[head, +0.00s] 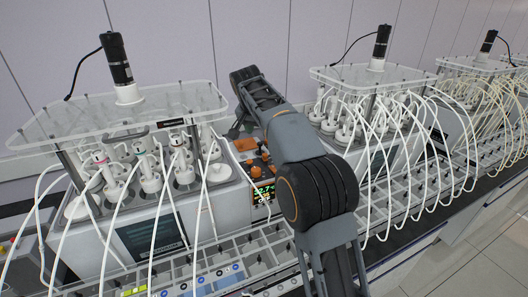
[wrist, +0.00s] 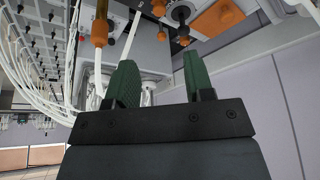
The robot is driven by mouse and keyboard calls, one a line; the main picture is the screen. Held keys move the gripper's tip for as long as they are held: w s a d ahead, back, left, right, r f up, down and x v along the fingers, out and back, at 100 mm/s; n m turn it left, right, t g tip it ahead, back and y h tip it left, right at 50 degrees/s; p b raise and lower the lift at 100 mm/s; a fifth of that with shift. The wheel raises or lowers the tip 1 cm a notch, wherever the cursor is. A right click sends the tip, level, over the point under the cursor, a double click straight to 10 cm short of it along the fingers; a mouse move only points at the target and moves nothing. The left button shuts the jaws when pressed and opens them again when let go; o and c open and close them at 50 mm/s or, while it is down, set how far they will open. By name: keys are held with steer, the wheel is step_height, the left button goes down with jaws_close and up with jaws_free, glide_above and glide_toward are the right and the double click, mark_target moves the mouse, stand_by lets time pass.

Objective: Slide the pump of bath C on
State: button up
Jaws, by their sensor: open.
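My gripper (wrist: 160,80) shows in the wrist view with two green fingers apart and nothing between them. In the head view my arm covers it or it is too hard to make out. Orange-capped fittings show in the wrist view, one at the upper left (wrist: 100,30) and a larger orange part at the upper right (wrist: 215,18). They lie beyond the fingertips, apart from them. In the head view a control unit (head: 263,192) with a lit display and orange parts (head: 245,144) stands beside the left bath. No letter C is readable, and I cannot tell which part is the pump switch.
The left bath (head: 95,235) holds several white-capped bottles under a clear plate with a black motor (head: 116,58). Another bath with a motor (head: 381,42) stands right of my arm. White tubes arch down in front to the grey rack (head: 250,262). Free floor shows lower right.

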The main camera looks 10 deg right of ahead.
mark_target(265, 154)
steer(key=p+x, duration=0.1)
steer(key=x, duration=1.2)
steer(key=shift+s+p, duration=0.1)
steer(key=shift+p, duration=0.2)
steer(key=shift+c, duration=0.4)
steer(key=shift+r, duration=0.1)
jaws_close()
